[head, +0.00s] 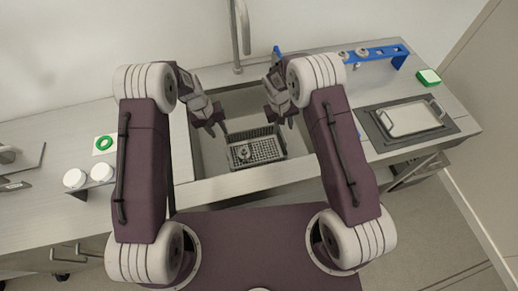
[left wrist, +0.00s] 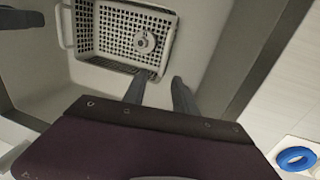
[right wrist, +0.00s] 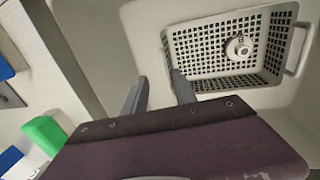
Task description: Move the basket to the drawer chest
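A grey perforated basket (head: 256,158) sits in the sink basin, with a small round metal part (head: 244,151) inside it. The basket also shows in the left wrist view (left wrist: 108,53) and in the right wrist view (right wrist: 205,41), with a loop handle at its end. My left gripper (head: 218,130) is above the left part of the sink, with its fingers apart and empty. My right gripper (head: 285,122) is above the right part of the sink, also with its fingers apart and empty. Neither touches the basket. I cannot make out the drawer chest for certain.
A faucet (head: 240,35) stands behind the sink. On the right counter are a blue rack (head: 375,53), a green-topped box (head: 428,77) and a metal tray (head: 412,118). Two white-topped jars (head: 88,175) and a green ring on a white card (head: 104,143) are on the left counter.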

